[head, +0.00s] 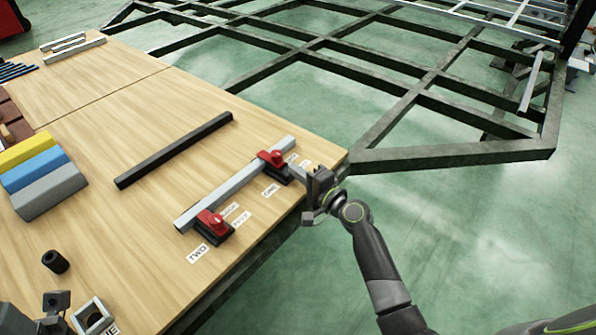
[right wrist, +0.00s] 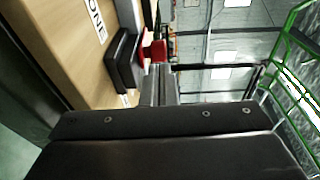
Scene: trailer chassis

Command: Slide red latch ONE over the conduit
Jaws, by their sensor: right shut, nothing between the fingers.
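Red latch ONE (head: 273,158) sits on a black base near the table's right edge, beside its "ONE" label. Its red part overlaps the light grey conduit (head: 238,184) in the head view; how far it reaches across is hard to tell. A second red latch (head: 211,221), labelled TWO, sits near the conduit's other end. My right gripper (head: 304,175) is shut and empty, its fingers pointing at latch ONE from the table-edge side. In the right wrist view the shut fingers (right wrist: 160,88) point at the red latch (right wrist: 157,51); contact is unclear. My left gripper (head: 56,302) shows only partly at bottom left.
A black bar (head: 175,149) lies on the wooden table left of the conduit. Yellow, blue and grey blocks (head: 42,177) lie at the left. A black cylinder (head: 55,262) and a square metal piece (head: 91,316) are near the front. A dark chassis frame (head: 450,154) stands beyond the table.

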